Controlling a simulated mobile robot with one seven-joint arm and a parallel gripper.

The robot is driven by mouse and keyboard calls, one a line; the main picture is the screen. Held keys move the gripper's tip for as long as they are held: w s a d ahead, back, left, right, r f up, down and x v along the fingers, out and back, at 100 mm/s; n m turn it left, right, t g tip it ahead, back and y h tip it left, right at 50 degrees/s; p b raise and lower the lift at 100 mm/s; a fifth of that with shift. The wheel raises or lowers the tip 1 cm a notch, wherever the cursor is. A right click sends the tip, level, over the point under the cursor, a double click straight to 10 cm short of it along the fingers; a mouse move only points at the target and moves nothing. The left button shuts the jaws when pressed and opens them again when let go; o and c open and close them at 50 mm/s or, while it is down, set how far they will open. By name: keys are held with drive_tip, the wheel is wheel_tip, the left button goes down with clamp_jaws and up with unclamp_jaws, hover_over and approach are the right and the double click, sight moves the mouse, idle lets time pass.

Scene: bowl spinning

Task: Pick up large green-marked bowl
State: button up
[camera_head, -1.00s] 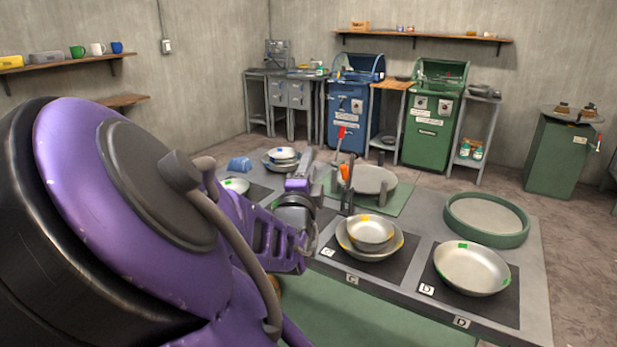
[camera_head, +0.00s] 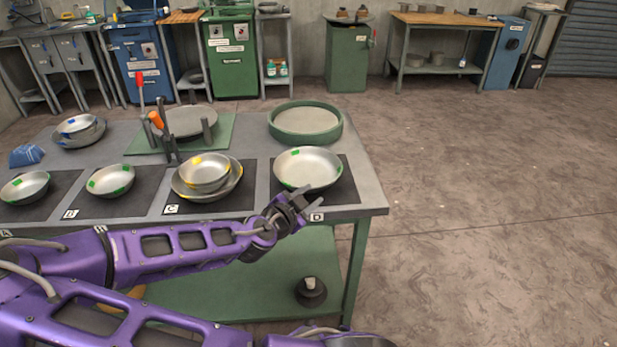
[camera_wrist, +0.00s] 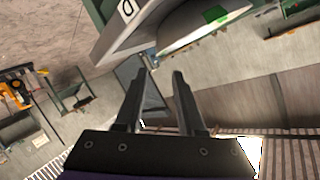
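The large green-marked bowl (camera_head: 308,170), metallic with green marks on its rim, sits upright on the black mat (camera_head: 347,190) labelled D, near the table's right end. Part of it also shows upside down at the top of the wrist view (camera_wrist: 190,32). My gripper (camera_head: 303,203) is at the table's front edge, just in front of the bowl and seemingly apart from it. In the wrist view, its two fingers (camera_wrist: 157,85) stand apart with nothing between them. Two smaller green-marked bowls, one on mat B (camera_head: 110,181) and one at the far left (camera_head: 25,188), stand on the table.
Stacked yellow-marked bowls (camera_head: 206,175) stand on mat C, left of the large bowl. A green-rimmed round tray (camera_head: 305,122) lies behind it. A round plate with upright tools (camera_head: 182,122) stands further left. The floor (camera_head: 480,200) right of the table is clear.

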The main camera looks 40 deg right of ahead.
drive_tip(key=x, duration=0.7)
drive_tip(key=shift+w+d+b, duration=0.1)
drive_tip(key=shift+d+b, duration=0.15)
drive_tip(key=shift+b, duration=0.1)
drive_tip(key=shift+s+x, duration=0.2)
drive_tip(key=shift+x, duration=2.5)
clamp_jaws()
